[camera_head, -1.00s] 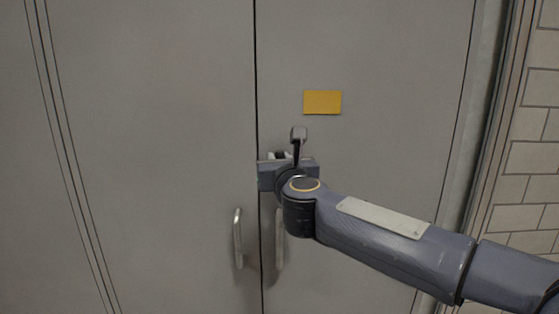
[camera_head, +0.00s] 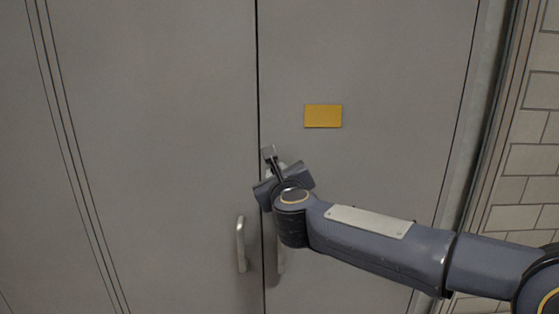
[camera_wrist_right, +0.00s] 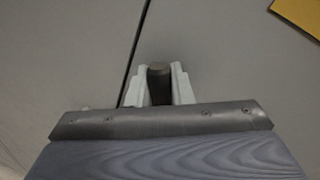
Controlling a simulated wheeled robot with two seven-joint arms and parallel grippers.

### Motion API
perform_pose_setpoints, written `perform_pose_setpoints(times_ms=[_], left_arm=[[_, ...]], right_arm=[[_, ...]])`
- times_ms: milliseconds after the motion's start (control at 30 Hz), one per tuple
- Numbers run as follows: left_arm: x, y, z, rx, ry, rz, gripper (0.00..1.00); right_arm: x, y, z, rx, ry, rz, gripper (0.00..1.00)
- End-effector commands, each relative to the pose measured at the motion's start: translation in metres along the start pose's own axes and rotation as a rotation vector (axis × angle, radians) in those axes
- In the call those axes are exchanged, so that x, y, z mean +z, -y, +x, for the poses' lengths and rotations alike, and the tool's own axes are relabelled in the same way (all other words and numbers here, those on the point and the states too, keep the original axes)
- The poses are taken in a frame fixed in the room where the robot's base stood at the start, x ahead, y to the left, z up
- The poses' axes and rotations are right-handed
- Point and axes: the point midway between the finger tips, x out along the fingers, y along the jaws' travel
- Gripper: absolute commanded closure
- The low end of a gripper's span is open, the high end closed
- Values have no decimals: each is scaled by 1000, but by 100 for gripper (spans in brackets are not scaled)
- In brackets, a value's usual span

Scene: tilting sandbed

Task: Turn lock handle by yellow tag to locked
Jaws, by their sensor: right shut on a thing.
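The yellow tag (camera_head: 323,116) is on the right door leaf, above and to the right of my right gripper (camera_head: 282,168). A corner of it shows at the top right of the right wrist view (camera_wrist_right: 302,14). In that view, the two pale fingers of my right gripper (camera_wrist_right: 159,88) are closed around the dark lock handle (camera_wrist_right: 159,82), beside the door seam. In the head view my own gripper and wrist hide the lock handle. The gripper body is rolled, with its left end lower than its right. My left gripper is in neither view.
The grey double door has a left leaf (camera_head: 150,130) and a right leaf (camera_head: 400,100). A pull handle (camera_head: 241,243) is on the left leaf; another (camera_head: 280,258) is partly behind my wrist. A tiled wall (camera_head: 530,160) is at the right.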

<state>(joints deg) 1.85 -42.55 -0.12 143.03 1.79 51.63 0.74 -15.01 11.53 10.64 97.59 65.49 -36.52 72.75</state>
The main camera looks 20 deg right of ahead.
Motion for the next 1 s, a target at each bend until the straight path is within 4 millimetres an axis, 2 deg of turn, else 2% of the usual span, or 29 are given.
perform_pose_setpoints(times_ms=[33, 400, 1000], left_arm=[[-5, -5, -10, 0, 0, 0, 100], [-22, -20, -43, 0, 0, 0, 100], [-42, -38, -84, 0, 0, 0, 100]], right_arm=[[6, 1, 0, 2, -10, -47, 100], [3, -6, 1, 2, -78, -393, 100], [-5, -14, 3, 1, -180, -910, 100]])
